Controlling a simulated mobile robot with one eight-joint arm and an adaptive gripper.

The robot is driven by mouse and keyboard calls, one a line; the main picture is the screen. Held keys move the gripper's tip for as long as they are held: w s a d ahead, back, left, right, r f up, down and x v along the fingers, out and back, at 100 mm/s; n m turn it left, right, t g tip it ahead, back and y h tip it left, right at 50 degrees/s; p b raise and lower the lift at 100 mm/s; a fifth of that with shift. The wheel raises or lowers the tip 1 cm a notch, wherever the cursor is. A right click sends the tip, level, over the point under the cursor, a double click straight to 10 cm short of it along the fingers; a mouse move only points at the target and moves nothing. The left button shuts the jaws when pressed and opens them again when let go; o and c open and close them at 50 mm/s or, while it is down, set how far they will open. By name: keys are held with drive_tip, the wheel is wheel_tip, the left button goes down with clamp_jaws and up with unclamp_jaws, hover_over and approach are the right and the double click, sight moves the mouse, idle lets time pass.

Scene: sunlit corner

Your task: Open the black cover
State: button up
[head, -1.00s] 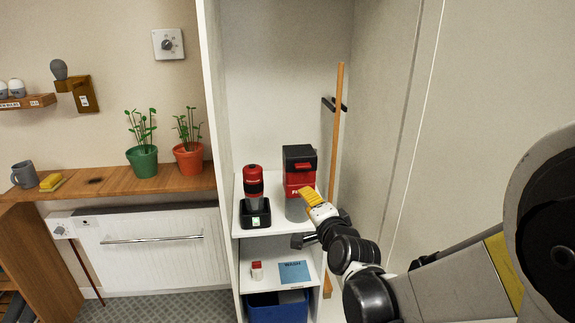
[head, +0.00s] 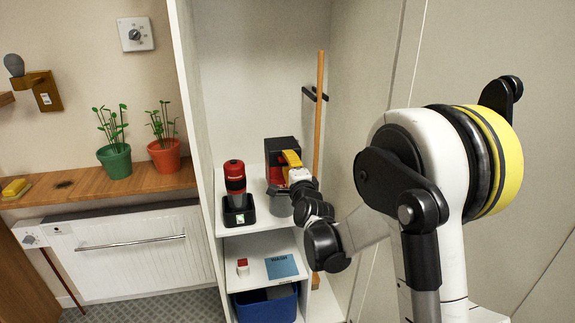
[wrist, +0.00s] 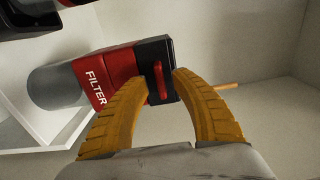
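The black cover (head: 280,145) sits on a red box marked "FILTER" with a grey cylinder below, on the cabinet's upper shelf. In the wrist view the black cover (wrist: 153,52) carries a red handle (wrist: 160,80), and the red box (wrist: 108,75) lies to its left. My gripper (head: 290,157) is in front of the cover and partly hides the box in the head view. In the wrist view its yellow fingers (wrist: 158,82) are spread, with the red handle between their tips in the picture. Contact with the handle cannot be told. The cover looks closed.
A red and black device (head: 235,178) stands in a black dock left of the box. The lower shelf holds a red and white block (head: 242,267) and a blue "WASH" card (head: 281,267). A blue bin (head: 265,306) is below. A wooden pole (head: 318,150) stands at right.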

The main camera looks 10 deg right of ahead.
drive_tip(key=shift+w, duration=0.3)
clamp_jaws()
drive_tip(key=shift+r, duration=0.15)
